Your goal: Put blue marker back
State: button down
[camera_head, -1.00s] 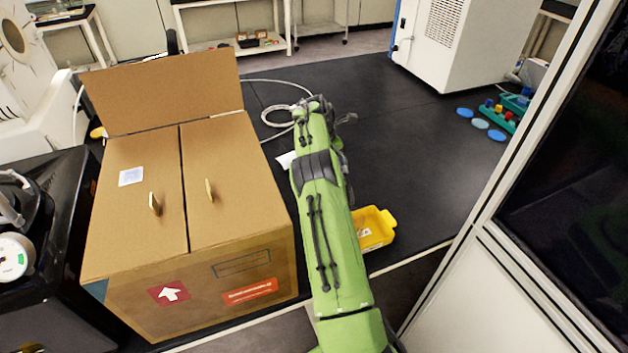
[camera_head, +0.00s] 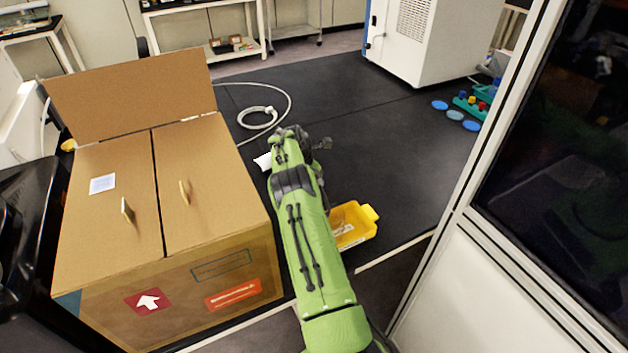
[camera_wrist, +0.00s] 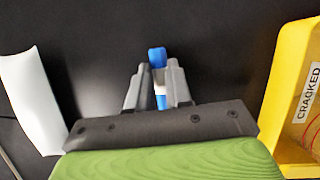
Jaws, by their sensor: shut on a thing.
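The blue marker (camera_wrist: 156,57) shows in the wrist view, upright in the picture between the two fingers, with a blue cap, a white band and a blue lower part. My gripper (camera_wrist: 157,80) is shut on it, above the black surface. In the head view my green arm reaches forward over the black bench top, and my gripper (camera_head: 318,145) is small there; the marker cannot be made out in that view.
A yellow bin (camera_head: 352,226) labelled "CRACKED" stands right of my arm. A large cardboard box (camera_head: 210,230) is on the left. A white paper-like piece (camera_wrist: 32,95) lies left of my gripper. A coiled hose (camera_head: 258,116) and blue discs (camera_head: 455,115) lie farther back. The middle bench top is clear.

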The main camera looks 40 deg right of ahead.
jog(key=c, duration=1)
grip_release()
jog(key=shift+c, duration=0.2)
jog(key=shift+f, duration=0.1)
jog(key=a+r+m+t+p, duration=0.1)
jog(key=a+r+p, duration=0.25)
jog(key=r, duration=0.45)
jog(key=a+r+m+y+p, duration=0.1)
jog(key=a+r+m+p, duration=0.15)
jog(key=a+r, duration=0.45)
jog(key=a+r+t+p, duration=0.15)
jog(key=r+p, duration=0.25)
jog(key=r, duration=0.6)
jog(key=s+a+r+m+t+y, duration=0.1)
jog(key=s+a+r+m+y, duration=0.1)
jog(key=s+a+r+m, duration=0.65)
jog(key=s+a+r+m+t, duration=0.1)
jog(key=s+a+m, duration=0.1)
jog(key=s+a, duration=0.7)
jog(key=s+a+r+m+t+y, duration=0.1)
jog(key=s+a+r+m, duration=0.1)
jog(key=s+a, duration=0.7)
jog(key=s, duration=0.3)
jog(key=shift+s+a+t+y, duration=0.2)
jog(key=shift+s+t+y, duration=0.1)
jog(key=shift+s+t, duration=0.05)
jog(key=shift+r, duration=0.1)
